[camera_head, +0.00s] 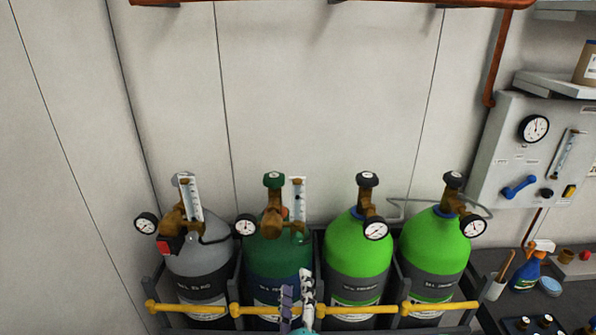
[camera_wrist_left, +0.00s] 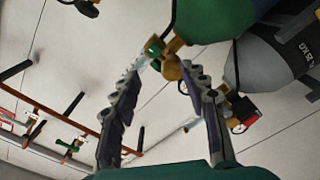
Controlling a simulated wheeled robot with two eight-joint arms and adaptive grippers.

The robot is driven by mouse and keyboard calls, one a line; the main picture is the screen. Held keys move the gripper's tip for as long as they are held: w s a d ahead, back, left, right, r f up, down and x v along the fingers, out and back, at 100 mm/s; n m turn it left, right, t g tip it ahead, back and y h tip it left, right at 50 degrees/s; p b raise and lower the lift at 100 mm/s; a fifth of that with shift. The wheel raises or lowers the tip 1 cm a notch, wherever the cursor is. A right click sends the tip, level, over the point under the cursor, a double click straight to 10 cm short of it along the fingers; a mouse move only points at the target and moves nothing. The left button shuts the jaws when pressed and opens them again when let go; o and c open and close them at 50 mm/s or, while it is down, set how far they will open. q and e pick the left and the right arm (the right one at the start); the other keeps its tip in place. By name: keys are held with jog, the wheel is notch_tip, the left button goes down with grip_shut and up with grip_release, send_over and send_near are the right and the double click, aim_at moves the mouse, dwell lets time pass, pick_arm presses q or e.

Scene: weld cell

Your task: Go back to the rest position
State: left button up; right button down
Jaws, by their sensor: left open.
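My left gripper (camera_head: 297,300) shows at the bottom middle of the head view, in front of the dark green gas cylinder (camera_head: 278,262) and near the yellow rail (camera_head: 360,309). In the left wrist view its two fingers (camera_wrist_left: 165,100) are spread apart with nothing between them. Beyond the fingertips, the brass valve and regulator of a green cylinder (camera_wrist_left: 215,15) show; I cannot tell the exact gap. My right gripper is in neither view.
A grey cylinder (camera_head: 200,265) and two bright green cylinders (camera_head: 358,255) (camera_head: 436,250) stand in the rack with gauges on top. A grey control panel (camera_head: 520,160) hangs at the right. A bench with a blue spray bottle (camera_head: 528,270) is below it.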

pick_arm(q)
jog(key=w+a+f+m+g+y, duration=0.1)
jog(key=a+f+m+g+y, duration=0.2)
jog(key=a+f, duration=0.45)
jog(key=s+a+f+m+g+h+b, duration=0.2)
jog(key=s+a+f+m+g+h, duration=0.1)
jog(key=s+a+f+m+g, duration=0.5)
jog(key=shift+a, duration=0.95)
dwell(0.8)
